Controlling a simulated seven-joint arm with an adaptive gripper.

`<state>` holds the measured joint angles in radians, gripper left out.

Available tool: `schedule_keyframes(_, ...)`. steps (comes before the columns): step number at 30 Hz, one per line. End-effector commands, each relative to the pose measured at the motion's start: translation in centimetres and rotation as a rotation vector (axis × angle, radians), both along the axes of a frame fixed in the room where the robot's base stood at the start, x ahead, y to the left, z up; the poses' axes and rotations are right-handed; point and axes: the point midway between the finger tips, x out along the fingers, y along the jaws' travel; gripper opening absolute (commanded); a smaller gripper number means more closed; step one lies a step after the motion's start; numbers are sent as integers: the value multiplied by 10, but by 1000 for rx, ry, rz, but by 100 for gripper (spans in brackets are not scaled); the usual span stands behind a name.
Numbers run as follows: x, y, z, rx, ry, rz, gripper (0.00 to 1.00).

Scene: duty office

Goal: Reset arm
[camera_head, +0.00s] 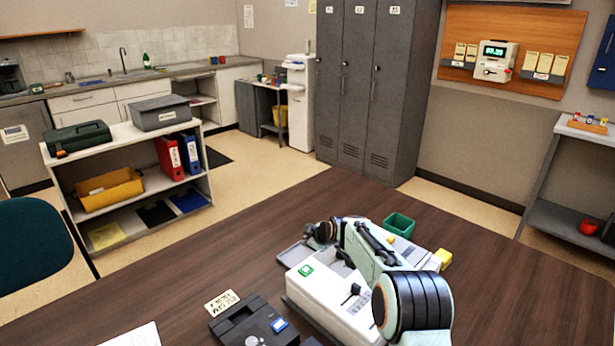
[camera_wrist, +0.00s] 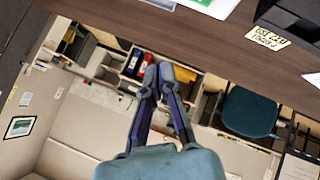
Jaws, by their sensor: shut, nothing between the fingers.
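My gripper (camera_wrist: 158,75) is shut and empty in the wrist view, its two dark fingers together, pointing away over the room beyond the table edge. In the head view my arm is folded above the table (camera_head: 200,270), in front of a white machine (camera_head: 310,285) with a green button and a black lever, and partly hides it. The gripper's fingers are hard to make out in that view. Nothing hangs from the gripper.
A black box device (camera_head: 255,322) and a label card (camera_head: 221,302) lie left of the machine. A green bin (camera_head: 399,225) and a yellow block (camera_head: 443,257) are behind and right of it. A teal chair (camera_head: 32,245) stands at left. The table's far middle is clear.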

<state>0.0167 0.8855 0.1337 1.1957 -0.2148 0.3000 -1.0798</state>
Motion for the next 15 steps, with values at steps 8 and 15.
schedule_keyframes(8, -35, -8, 172, -41, -229, -6, 0)
schedule_keyframes(15, -178, -37, 223, -29, -93, -141, 0)
